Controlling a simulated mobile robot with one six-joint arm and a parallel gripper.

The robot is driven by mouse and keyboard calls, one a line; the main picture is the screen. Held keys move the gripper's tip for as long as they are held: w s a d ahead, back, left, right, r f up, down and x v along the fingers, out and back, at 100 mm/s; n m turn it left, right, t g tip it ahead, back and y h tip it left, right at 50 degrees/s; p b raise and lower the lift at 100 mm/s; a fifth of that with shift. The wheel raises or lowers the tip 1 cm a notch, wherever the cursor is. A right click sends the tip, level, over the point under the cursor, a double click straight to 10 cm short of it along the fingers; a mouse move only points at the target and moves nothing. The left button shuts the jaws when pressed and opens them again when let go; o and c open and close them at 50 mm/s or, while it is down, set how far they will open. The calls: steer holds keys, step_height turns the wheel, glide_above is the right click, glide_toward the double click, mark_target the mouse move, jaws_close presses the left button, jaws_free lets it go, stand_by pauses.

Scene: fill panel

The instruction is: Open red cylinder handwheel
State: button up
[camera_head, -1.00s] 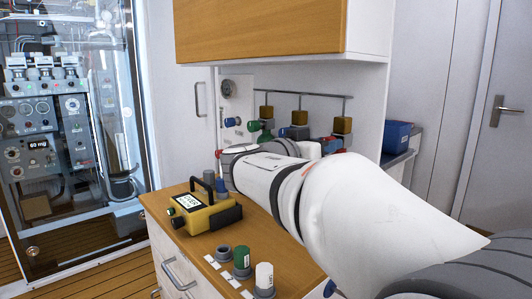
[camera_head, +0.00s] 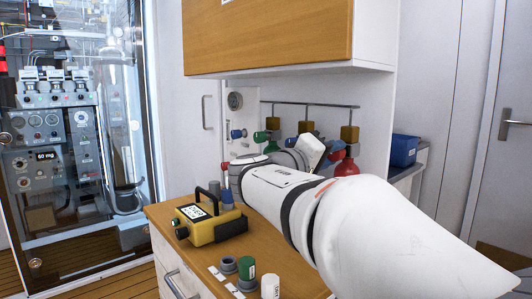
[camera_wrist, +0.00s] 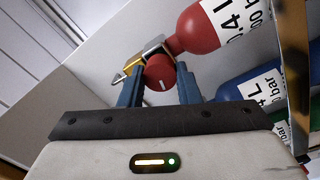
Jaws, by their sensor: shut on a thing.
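The red cylinder (camera_head: 347,167) hangs under the wall cabinet at the right end of a row, partly hidden by my arm in the head view. In the wrist view the red cylinder (camera_wrist: 198,28) lies across the top, with a metal and brass valve (camera_wrist: 151,51) at its neck. Its round red handwheel (camera_wrist: 158,73) has a white mark and faces the wrist camera. My gripper (camera_wrist: 161,84) is shut on the handwheel, one blue finger on each side.
A green cylinder (camera_head: 273,148) and a blue one (camera_wrist: 252,86) are beside the red one. A pressure gauge (camera_head: 235,101) is on the wall. A yellow device (camera_head: 213,227) and several small canisters stand on the wooden counter (camera_head: 178,254) below my arm.

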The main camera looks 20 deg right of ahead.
steer(key=n+p, duration=0.1)
steer(key=n, duration=0.3)
steer(key=n+p, duration=1.1)
steer(key=n, duration=0.1)
steer(key=n+p, duration=1.2)
steer(key=shift+s+f+y, duration=0.1)
steer(key=shift+s+y, duration=0.1)
steer(key=shift+y, duration=0.2)
steer(key=shift+f+n+p, duration=0.15)
steer(key=shift+n+p, duration=0.15)
steer(key=shift+p, duration=0.05)
